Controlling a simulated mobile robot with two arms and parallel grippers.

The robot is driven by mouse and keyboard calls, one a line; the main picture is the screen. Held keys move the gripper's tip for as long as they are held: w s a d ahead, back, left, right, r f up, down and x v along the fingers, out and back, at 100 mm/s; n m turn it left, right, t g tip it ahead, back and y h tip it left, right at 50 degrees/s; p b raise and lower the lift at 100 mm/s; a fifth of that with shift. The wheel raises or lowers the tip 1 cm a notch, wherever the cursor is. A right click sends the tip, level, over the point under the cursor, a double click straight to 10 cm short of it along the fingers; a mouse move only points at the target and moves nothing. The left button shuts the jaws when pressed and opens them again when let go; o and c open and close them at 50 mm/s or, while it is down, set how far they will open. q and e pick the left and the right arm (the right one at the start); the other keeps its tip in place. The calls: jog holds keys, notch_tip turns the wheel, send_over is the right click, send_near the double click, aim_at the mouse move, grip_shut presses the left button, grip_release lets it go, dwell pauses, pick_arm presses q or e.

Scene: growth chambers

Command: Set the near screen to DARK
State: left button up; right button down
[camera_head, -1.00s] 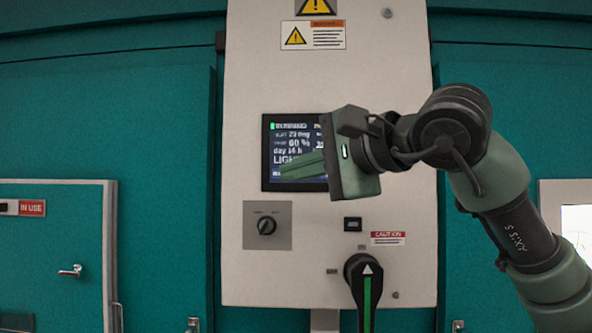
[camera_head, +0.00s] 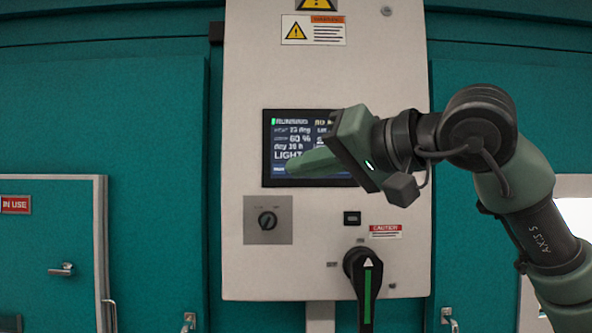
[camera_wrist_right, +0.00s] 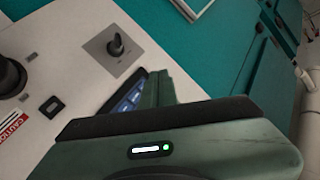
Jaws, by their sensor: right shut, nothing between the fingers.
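The screen (camera_head: 290,135) is set in the upper middle of a pale control panel. It is lit and shows "RUNNING", "60 %", a "day" line and "LIGHT". My right gripper (camera_head: 290,168) is shut and empty, its green fingers in front of the lower part of the screen. The gripper and wrist hide the screen's lower right part. I cannot tell whether the fingertips touch the glass. In the right wrist view a slanted strip of the screen (camera_wrist_right: 122,103) shows beside the gripper (camera_wrist_right: 163,85). My left gripper is not in view.
Below the screen are a rotary knob (camera_head: 267,221), a small black switch (camera_head: 352,218) and a large black handle with a green stripe (camera_head: 366,285). Teal doors flank the panel, the left one with an "IN USE" sign (camera_head: 15,205).

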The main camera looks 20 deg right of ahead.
jog(key=w+d+p, duration=0.2)
jog(key=w+p, duration=0.1)
jog(key=w, duration=0.5)
jog(key=shift+w+d, duration=0.15)
jog(key=shift+w, duration=0.1)
dwell(1.9)
jog(key=shift+w+d+r+p, duration=0.1)
jog(key=shift+w+p, duration=0.15)
jog(key=shift+p, duration=0.25)
jog(key=shift+w, duration=0.15)
